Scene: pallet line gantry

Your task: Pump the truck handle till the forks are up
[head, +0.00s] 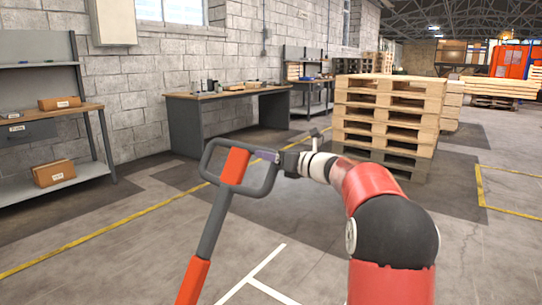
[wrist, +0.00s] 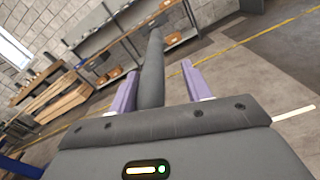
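The truck handle (head: 211,225) is a grey tilted shaft with a red lower sleeve, topped by a grey loop with a red centre piece (head: 235,165). My gripper (head: 265,156) is at the right side of the loop. In the wrist view, my gripper (wrist: 160,84) has two purple fingers standing apart, with the loop's grey bar (wrist: 152,70) showing between them. The bar appears close to the left finger, and a gap shows beside the right one, so the gripper looks open. The truck's body and forks are out of view.
A stack of wooden pallets (head: 388,118) stands behind my arm. A workbench (head: 228,95) is along the block wall, and a shelf unit (head: 92,108) with cardboard boxes is at the left. Yellow line (head: 95,240) and white line (head: 265,262) mark the open floor.

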